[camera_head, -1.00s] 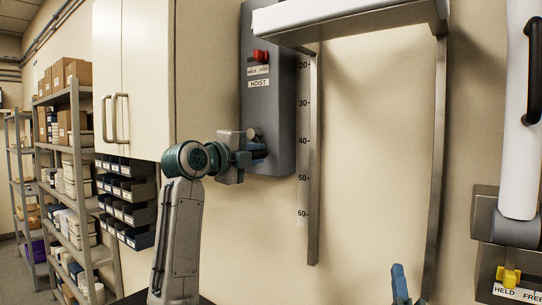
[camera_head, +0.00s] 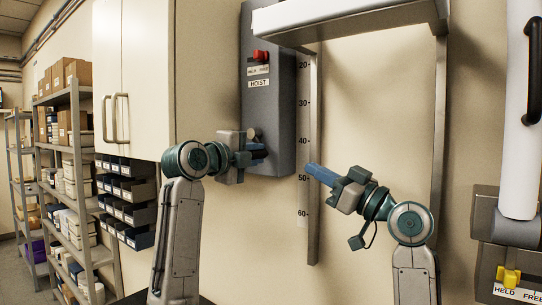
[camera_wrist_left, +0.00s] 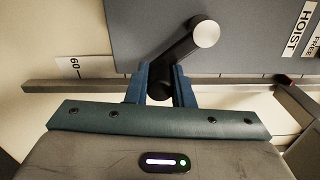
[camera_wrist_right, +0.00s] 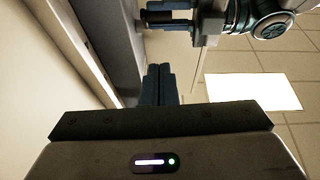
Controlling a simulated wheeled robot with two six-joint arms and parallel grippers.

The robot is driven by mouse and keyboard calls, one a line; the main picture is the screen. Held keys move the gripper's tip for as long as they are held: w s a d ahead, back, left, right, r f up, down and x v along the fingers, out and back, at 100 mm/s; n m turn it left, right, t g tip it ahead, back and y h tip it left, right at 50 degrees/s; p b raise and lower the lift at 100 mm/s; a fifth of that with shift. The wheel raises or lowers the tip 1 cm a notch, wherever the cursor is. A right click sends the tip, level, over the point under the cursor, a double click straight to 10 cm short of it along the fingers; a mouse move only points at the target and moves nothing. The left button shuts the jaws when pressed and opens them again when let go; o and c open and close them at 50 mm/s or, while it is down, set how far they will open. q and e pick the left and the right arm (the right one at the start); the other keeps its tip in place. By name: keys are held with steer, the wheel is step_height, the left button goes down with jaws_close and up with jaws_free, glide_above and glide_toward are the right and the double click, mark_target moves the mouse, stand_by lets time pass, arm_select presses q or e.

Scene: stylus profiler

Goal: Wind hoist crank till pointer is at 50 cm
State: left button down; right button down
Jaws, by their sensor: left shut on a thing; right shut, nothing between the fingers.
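The grey hoist box (camera_head: 270,115) is on the wall, with a red switch (camera_head: 260,56) near its top. My left gripper (camera_head: 258,155) is at the box's lower part. In the left wrist view its blue fingers (camera_wrist_left: 159,88) are shut around the dark crank (camera_wrist_left: 178,57), whose round light end (camera_wrist_left: 205,32) sticks up to the right. The scale (camera_head: 302,140) runs down the wall beside the box, with marks from 20 to 60.
Two upright rails (camera_head: 314,230) stand on the wall under a white crossbeam (camera_head: 350,20). A white cylinder with a black handle (camera_head: 533,75) and a yellow switch (camera_head: 509,274) are at the right. A cabinet (camera_head: 145,80) and bins stand left. The wall between the rails is clear.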

mark_target(259, 154)
arm_select(q)
steer(key=shift+f, duration=0.2)
arm_select(e)
steer(key=shift+g, duration=0.3)
steer(key=x, duration=0.8)
steer(key=f+x, duration=0.1)
steer(key=x, duration=0.3)
steer(key=shift+w+a, duration=0.3)
steer(key=shift+a, duration=0.05)
steer(key=shift+w+a+f+y, duration=0.2)
steer(key=shift+a+f+y, duration=0.05)
steer(key=shift+f+y, duration=0.05)
arm_select(q)
steer(key=shift+s+d+r, duration=0.15)
steer(key=shift+d, duration=0.15)
arm_select(e)
steer(key=shift+a+f, duration=0.1)
steer(key=shift+f, duration=0.05)
